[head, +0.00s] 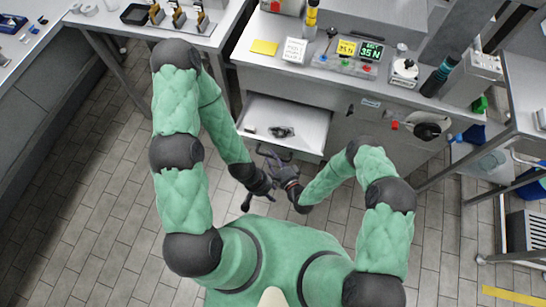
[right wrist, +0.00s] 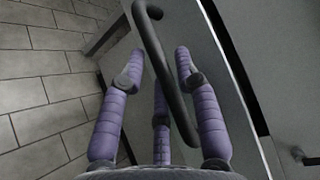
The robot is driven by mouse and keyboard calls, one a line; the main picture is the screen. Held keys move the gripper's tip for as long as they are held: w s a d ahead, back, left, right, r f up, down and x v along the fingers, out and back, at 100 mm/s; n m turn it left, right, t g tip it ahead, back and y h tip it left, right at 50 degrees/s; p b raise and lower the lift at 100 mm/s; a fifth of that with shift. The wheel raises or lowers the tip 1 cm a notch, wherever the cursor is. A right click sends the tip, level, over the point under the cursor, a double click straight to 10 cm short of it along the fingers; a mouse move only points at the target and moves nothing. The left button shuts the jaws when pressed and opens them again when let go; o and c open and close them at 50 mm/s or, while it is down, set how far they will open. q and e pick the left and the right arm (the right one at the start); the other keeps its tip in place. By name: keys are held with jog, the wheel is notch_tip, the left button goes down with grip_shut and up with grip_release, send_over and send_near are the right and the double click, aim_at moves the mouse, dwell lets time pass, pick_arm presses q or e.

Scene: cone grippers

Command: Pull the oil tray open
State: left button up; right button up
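The oil tray appears to be the pale drawer (head: 300,112) below the counter in the head view. It stands out from the cabinet, and its inside shows. My right gripper (head: 276,163) is at the drawer's front edge. In the right wrist view its purple fingers (right wrist: 157,68) are spread apart. A dark bar handle (right wrist: 165,72) runs between them, and they are not closed on it; I cannot tell whether they touch it. My left gripper (head: 248,202) hangs lower and to the left, apart from the drawer; its fingers are too small to read.
A dark item (head: 281,131) lies in the drawer. The counter above holds a yellow card (head: 264,47), green display (head: 371,52) and dark bottle (head: 440,76). A dark round knob (head: 428,131) is on the cabinet to the right. Tiled floor (head: 100,190) at left is clear.

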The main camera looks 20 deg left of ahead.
jog(key=v, duration=0.7)
jog(key=shift+s, duration=0.2)
jog(key=shift+d, duration=0.15)
dwell(0.4)
